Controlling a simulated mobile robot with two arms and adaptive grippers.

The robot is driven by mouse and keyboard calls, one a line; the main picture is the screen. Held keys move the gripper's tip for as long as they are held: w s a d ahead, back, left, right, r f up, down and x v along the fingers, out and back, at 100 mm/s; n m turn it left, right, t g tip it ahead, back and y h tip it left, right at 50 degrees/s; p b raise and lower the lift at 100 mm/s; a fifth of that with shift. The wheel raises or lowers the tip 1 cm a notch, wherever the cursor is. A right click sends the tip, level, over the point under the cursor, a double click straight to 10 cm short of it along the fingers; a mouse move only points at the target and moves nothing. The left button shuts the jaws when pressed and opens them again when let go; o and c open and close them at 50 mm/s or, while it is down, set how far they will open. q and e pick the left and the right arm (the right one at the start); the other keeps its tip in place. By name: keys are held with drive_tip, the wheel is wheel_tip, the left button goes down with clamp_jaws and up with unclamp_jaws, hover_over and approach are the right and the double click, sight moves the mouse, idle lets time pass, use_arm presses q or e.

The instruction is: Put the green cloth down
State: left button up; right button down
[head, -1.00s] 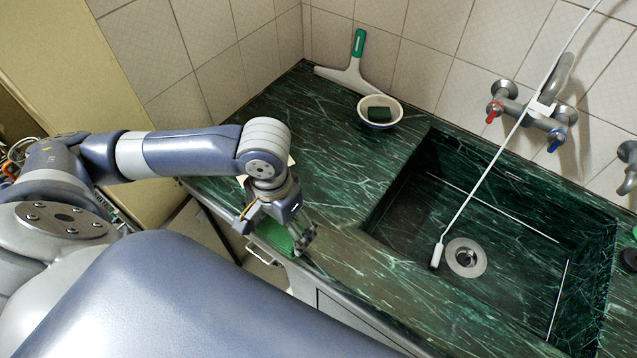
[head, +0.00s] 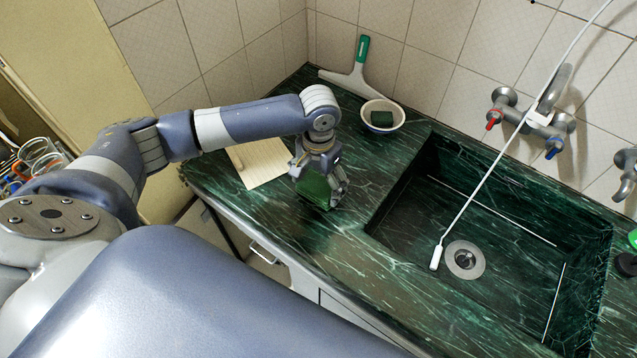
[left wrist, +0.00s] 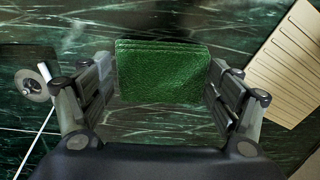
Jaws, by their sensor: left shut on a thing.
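The green cloth (head: 312,186) is folded and held in my left gripper (head: 330,198), over the dark green marble counter (head: 270,110) left of the sink. It also shows in the left wrist view (left wrist: 163,72), spanning the space between the two fingers of my left gripper (left wrist: 162,90). The gripper is shut on it. The gripper hides part of the cloth in the head view. I cannot tell whether the cloth touches the counter. My right gripper is not in view.
A cream ridged board (head: 262,163) lies on the counter left of the gripper. Behind are a white bowl (head: 396,108) with a dark green sponge (head: 382,118) and a squeegee (head: 352,78). The sink (head: 500,235) with a white hose-like wand (head: 436,257) is to the right.

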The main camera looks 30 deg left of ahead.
sight(319, 186)
use_arm(q)
drive_tip(key=shift+f, duration=0.65)
drive_tip(key=o, duration=0.9)
drive_tip(key=shift+f, duration=0.1)
drive_tip(key=shift+c, duration=0.2)
wheel_tip(319, 186, up, 12)
drive_tip(key=b, duration=0.1)
